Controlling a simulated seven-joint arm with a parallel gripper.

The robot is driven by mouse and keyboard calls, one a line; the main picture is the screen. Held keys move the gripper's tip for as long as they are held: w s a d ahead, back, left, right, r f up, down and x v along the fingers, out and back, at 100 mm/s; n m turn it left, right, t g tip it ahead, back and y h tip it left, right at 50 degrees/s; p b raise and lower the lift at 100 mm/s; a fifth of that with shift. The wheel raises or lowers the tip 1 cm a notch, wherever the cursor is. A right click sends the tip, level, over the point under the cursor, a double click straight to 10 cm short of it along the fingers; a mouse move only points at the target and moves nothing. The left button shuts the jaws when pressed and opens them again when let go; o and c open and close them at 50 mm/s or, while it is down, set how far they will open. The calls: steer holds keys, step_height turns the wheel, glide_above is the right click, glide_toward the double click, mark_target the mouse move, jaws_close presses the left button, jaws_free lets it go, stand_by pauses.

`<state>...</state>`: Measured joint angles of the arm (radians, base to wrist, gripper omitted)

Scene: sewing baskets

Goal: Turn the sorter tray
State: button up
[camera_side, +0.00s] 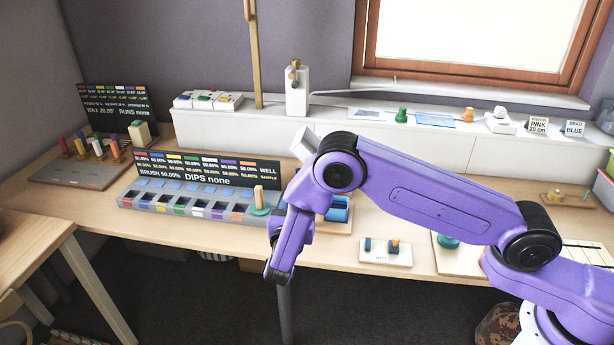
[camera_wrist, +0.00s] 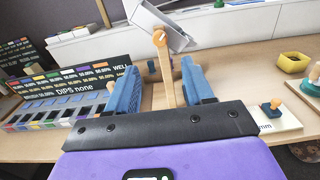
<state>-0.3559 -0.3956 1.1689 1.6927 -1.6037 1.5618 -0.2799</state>
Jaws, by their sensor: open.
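A pale grey tray-like piece (camera_wrist: 172,32), which I take to be the sorter tray, sits tilted on top of a wooden post (camera_wrist: 166,75) with an orange knob at its front. In the side view a pale block (camera_side: 304,144), likely the same piece, shows just above my arm, and the rest is hidden. My gripper (camera_wrist: 160,68) is open, its two blue fingers to either side of the post and below the tray. I cannot tell whether they touch the post.
A grey rack of coloured wells (camera_side: 190,205) with a dark sign (camera_side: 205,168) stands left of my gripper. A blue bin (camera_side: 339,209) is close behind my arm. A small white block with pegs (camera_side: 385,251) lies near the front edge. A white ledge (camera_side: 350,122) runs along the back.

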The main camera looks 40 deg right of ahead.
steer(key=x, duration=1.1)
steer(key=shift+w+d, duration=0.15)
steer(key=shift+f, duration=0.1)
jaws_close()
